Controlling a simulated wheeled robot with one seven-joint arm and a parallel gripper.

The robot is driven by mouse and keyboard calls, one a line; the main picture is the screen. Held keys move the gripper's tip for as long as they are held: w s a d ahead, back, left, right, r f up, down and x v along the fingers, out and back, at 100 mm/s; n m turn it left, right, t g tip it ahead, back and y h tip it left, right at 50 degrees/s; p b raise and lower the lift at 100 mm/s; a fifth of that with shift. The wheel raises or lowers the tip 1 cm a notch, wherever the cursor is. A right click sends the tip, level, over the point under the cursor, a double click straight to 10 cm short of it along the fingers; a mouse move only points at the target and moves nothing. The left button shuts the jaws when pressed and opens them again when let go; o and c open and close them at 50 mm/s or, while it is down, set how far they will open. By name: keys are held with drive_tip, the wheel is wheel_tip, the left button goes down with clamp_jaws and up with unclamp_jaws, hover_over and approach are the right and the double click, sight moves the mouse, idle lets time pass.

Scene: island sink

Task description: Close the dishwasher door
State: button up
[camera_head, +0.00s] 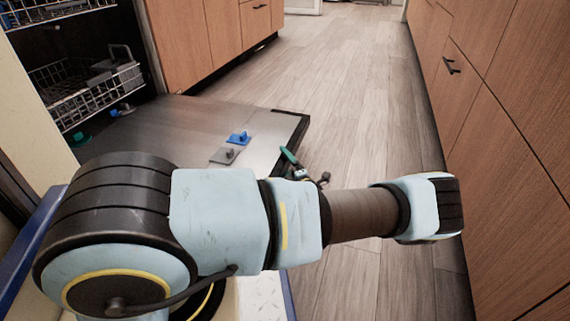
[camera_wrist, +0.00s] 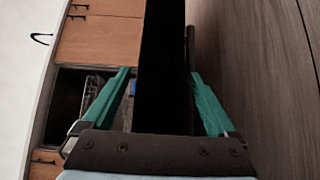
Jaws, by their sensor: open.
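The dishwasher door (camera_head: 180,120) is folded down open, roughly flat, with its metal inner face up. In the wrist view a black panel (camera_wrist: 163,50), which looks like the door, shows between the finger lines. My gripper (camera_wrist: 159,76) is open, with two green fingers spread apart and nothing held. In the head view one green finger of my gripper (camera_head: 290,156) shows near the door's outer corner at right; my arm hides most of the rest. I cannot tell whether a finger touches the door.
Wire racks (camera_head: 85,88) sit inside the open dishwasher, also seen in the wrist view (camera_wrist: 97,88). A blue piece (camera_head: 238,138) is on the door face. Wooden cabinets (camera_head: 505,130) line the right side. Wood floor (camera_head: 340,80) is clear beyond the door.

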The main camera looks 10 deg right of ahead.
clamp_jaws()
idle(0.8)
